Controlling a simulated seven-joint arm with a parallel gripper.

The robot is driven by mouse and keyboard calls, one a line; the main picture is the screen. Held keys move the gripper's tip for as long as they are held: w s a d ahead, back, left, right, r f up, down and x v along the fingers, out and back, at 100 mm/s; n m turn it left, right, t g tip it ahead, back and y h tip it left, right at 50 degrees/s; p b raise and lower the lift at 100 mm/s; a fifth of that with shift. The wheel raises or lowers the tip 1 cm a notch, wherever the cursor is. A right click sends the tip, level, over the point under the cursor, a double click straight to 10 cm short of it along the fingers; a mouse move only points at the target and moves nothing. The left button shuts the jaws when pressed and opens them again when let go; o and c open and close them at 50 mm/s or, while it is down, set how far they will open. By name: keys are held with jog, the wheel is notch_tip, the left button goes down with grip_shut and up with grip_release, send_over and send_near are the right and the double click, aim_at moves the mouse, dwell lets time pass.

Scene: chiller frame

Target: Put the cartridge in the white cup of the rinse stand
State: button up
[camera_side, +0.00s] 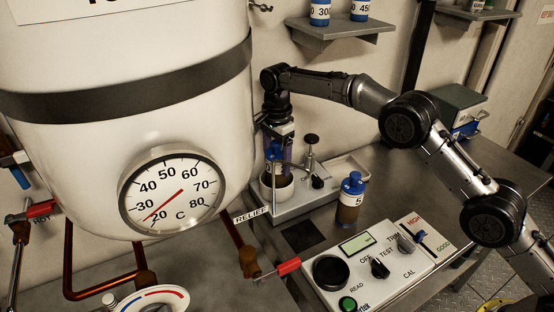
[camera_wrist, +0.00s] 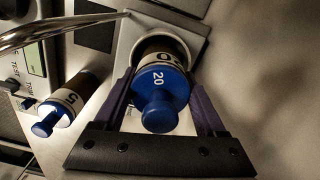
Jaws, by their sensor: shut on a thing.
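The cartridge has a blue cap marked 20 and a pale label, seen from its cap end in the wrist view (camera_wrist: 158,92). In the side view the cartridge (camera_side: 271,154) is upright and partly hidden by my gripper (camera_side: 278,150). My gripper's purple fingers (camera_wrist: 161,95) are shut on the cartridge, one on each side. The white cup (camera_side: 277,190) stands on the rinse stand (camera_side: 310,200) directly under the cartridge. The cup's rim (camera_wrist: 166,38) shows around the cartridge's far end; I cannot tell how deep that end sits in it.
A blue-capped bottle marked 5 (camera_side: 350,203) stands right of the stand, also in the wrist view (camera_wrist: 62,108). A large white tank with a dial (camera_side: 172,194) fills the left. A control panel (camera_side: 370,262) lies in front. A black-knobbed post (camera_side: 311,150) rises behind the cup.

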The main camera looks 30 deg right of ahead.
jog(key=o, duration=1.5)
jog(key=shift+f, duration=0.15)
jog(key=shift+c, duration=0.2)
notch_tip(320, 180, up, 6)
jog(key=shift+r, duration=0.9)
